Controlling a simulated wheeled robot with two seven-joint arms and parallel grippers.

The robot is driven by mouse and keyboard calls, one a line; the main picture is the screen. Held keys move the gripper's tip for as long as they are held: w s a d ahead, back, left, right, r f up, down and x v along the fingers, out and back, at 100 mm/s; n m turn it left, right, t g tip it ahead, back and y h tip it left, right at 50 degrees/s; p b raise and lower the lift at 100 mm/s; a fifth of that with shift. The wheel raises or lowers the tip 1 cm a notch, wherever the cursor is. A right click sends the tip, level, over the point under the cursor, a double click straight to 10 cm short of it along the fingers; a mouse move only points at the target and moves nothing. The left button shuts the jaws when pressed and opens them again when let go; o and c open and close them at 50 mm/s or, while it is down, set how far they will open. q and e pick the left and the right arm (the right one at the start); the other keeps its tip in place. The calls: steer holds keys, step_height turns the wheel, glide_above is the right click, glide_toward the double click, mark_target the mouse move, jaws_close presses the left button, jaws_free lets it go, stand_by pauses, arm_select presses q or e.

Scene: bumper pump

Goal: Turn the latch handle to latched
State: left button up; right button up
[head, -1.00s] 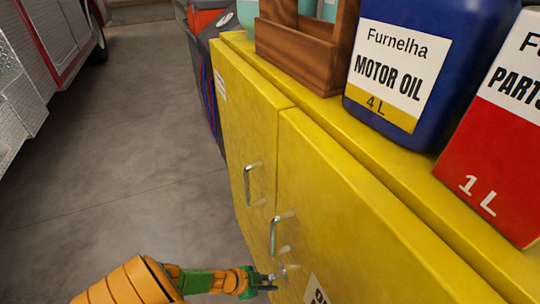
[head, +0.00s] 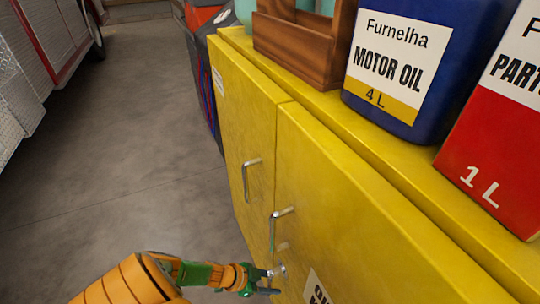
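The yellow cabinet (head: 340,190) has two doors, each with a silver bar handle: one on the left door (head: 246,180) and one on the right door (head: 273,230). Below the right door's bar is a small silver latch handle (head: 281,269), partly hidden by my gripper, so its exact angle is hard to tell. My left gripper (head: 272,281) is at the bottom centre, its fingers apart with a gap between them. Its upper fingertip is right at the latch handle; I cannot tell whether they touch. My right gripper is out of view.
On the cabinet top stand a wooden caddy (head: 292,48), a blue motor oil jug (head: 435,100) and a red and white container (head: 475,165). Dark bins (head: 203,80) stand beyond the cabinet. The grey floor (head: 120,170) on the left is clear up to a vehicle (head: 40,60).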

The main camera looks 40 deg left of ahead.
arm_select(q)
steer(key=p+v, duration=0.3)
steer(key=v, duration=0.4)
stand_by(0.4)
steer(key=s+f+n+g+y, duration=0.1)
steer(key=s+f+n+y, duration=0.3)
steer(key=f, duration=0.4)
steer(key=s+d+f+g, duration=0.2)
steer(key=s+d, duration=0.1)
steer(key=s, duration=0.4)
steer(key=s+d+f+g+y, duration=0.1)
steer(key=s+d+f+g, duration=0.2)
steer(key=s, duration=0.4)
steer(key=shift+d, duration=0.7)
